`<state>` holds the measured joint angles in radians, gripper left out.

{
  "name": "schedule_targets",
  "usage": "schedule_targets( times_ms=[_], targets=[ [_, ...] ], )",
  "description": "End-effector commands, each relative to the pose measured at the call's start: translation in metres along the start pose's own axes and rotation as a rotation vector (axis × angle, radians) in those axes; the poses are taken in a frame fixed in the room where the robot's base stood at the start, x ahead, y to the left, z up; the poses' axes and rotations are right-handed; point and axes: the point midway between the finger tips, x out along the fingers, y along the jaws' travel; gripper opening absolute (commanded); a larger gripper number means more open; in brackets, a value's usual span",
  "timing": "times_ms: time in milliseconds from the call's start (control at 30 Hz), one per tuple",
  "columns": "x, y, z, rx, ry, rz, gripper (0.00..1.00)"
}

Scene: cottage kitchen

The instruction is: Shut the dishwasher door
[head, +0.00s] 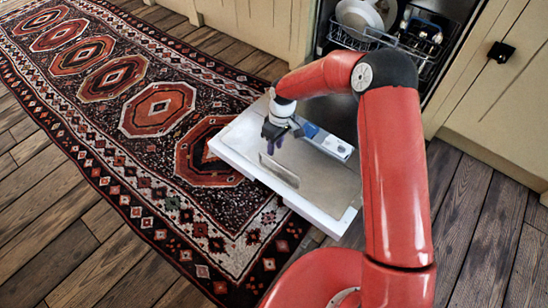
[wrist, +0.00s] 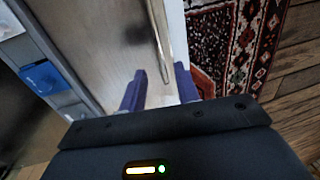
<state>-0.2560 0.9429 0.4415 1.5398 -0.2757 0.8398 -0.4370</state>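The dishwasher door (head: 325,178) is folded down, its metal inner face up and its white rim showing, in the head view. It also fills the upper left of the wrist view (wrist: 95,30). My gripper (head: 275,140) is over the inner face, toward the door's outer left part. In the wrist view its two purple fingertips (wrist: 159,88) are apart with nothing held between them. One finger is over the metal face, the other by the white rim. I cannot tell whether they touch the door. A thin strip (head: 280,171) shows on the inner face.
The dishwasher rack (head: 385,38) holds plates inside the open cavity. A blue and white dispenser (head: 328,142) is on the door. A patterned rug (head: 150,110) lies left of and under the door's outer edge. Cream cabinets (head: 500,95) flank the opening; wooden floor is clear at right.

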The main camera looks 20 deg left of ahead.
Motion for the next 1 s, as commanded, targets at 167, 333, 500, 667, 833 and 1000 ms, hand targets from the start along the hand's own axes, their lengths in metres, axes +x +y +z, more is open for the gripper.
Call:
schedule_targets(
  times_ms=[167,333,500,667,833,1000],
  targets=[
    [0.032,-0.001,0.001,-0.001,-0.003,-0.002,0.32],
    [0.05,0.0,0.001,0.001,-0.002,-0.001,0.32],
    [0.054,0.0,0.001,0.001,-0.001,0.0,0.32],
    [0.054,0.0,0.001,0.001,-0.001,0.0,0.32],
    [0.053,0.0,0.001,0.001,-0.001,0.0,0.12],
    [0.053,0.0,0.001,0.001,-0.001,0.0,0.0]
  ],
)
